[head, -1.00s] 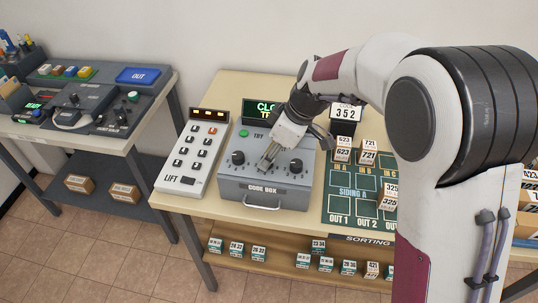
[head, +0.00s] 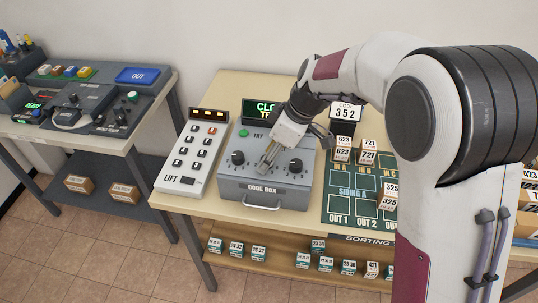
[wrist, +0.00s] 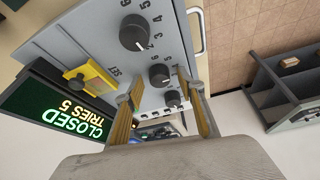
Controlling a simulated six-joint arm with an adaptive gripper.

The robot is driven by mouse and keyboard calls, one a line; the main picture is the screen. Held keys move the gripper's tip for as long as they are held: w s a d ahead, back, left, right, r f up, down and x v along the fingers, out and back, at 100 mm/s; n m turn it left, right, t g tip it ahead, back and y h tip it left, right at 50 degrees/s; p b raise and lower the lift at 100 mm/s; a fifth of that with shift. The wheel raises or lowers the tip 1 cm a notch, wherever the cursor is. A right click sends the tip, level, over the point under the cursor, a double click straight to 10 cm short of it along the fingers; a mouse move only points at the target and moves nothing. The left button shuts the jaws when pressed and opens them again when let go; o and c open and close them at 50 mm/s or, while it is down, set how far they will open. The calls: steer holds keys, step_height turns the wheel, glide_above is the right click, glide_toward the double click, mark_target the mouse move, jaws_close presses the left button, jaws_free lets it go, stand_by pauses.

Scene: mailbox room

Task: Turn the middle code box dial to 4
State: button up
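The grey code box (head: 229,190) sits on the table in the head view, with its left dial (head: 239,166) and right dial (head: 296,166) showing. My gripper (head: 265,166) points down over the middle of its top and hides the middle dial there. In the wrist view three black dials stand in a row, and the middle dial (wrist: 160,75) lies between my fingertips, with a gap on each side. The gripper is open. The nearer large dial (wrist: 133,32) is clear of the fingers. I cannot tell which number the middle dial points to.
A dark display (wrist: 60,110) reads CLOSED, TRIES 5. A yellow piece (wrist: 92,78) is by the SET label. The LIFT keypad (head: 192,158) stands left of the box; the green sorting board (head: 352,208) is at right. The code sign (head: 346,113) reads 352.

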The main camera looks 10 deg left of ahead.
steer(key=v, duration=0.7)
steer(key=shift+r, duration=0.1)
stand_by(0.7)
steer(key=shift+s+d+f+m, duration=0.1)
steer(key=shift+d+f+m, duration=0.1)
steer(key=shift+m, duration=0.35)
steer(key=shift+s+d+f+m, duration=0.1)
steer(key=shift+f+m, duration=0.05)
steer(key=shift+m, duration=0.4)
steer(key=shift+s+d+f+m+h, duration=0.4)
steer(key=shift+s+d+f+m, duration=0.3)
steer(key=shift+s+f+m, duration=0.15)
steer(key=s+d+r+m+t+h, duration=0.1)
steer(key=s+d+r+m, duration=0.1)
steer(key=s+d+m, duration=0.2)
steer(key=s+d+r+m+t+h, duration=0.1)
steer(key=s+d+r+m+t, duration=0.1)
steer(key=s+d, duration=0.9)
steer(key=s+d+r+m+t+h, duration=0.1)
steer(key=s+d+r+m, duration=0.3)
steer(key=s+d+m, duration=0.2)
steer(key=shift+s+d+t+h, duration=0.4)
steer(key=shift+s+d, duration=0.4)
steer(key=shift+s, duration=0.6)
